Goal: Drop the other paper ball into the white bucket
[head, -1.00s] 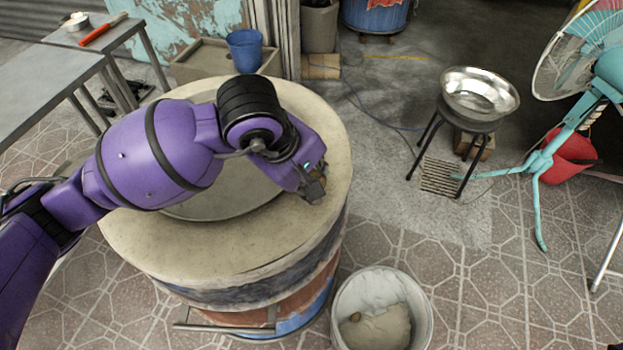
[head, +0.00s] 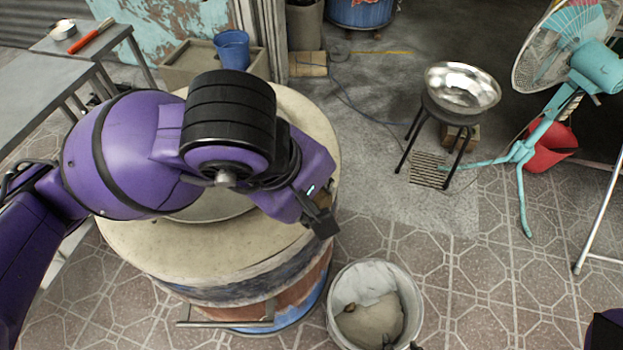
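The white bucket (head: 413,290) stands on the tiled floor at the bottom centre, right of the round barrel oven. It holds pale, sand-like material and a small brown lump (head: 350,308); I cannot tell whether that is a paper ball. My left gripper (head: 322,222) points down above the oven's right rim, up and left of the bucket. Its fingers are foreshortened and dark, and no paper ball shows clearly in it. Small dark tips show at the bucket's near edge; I cannot tell if they are my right gripper. Part of my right arm shows at the bottom right corner.
The barrel oven (head: 130,240) fills the left centre, with a metal handle (head: 225,320) at its front. A metal bowl on a black stand (head: 462,90), a turquoise fan (head: 560,75) and a red bucket (head: 552,148) stand at right. Tiled floor right of the white bucket is clear.

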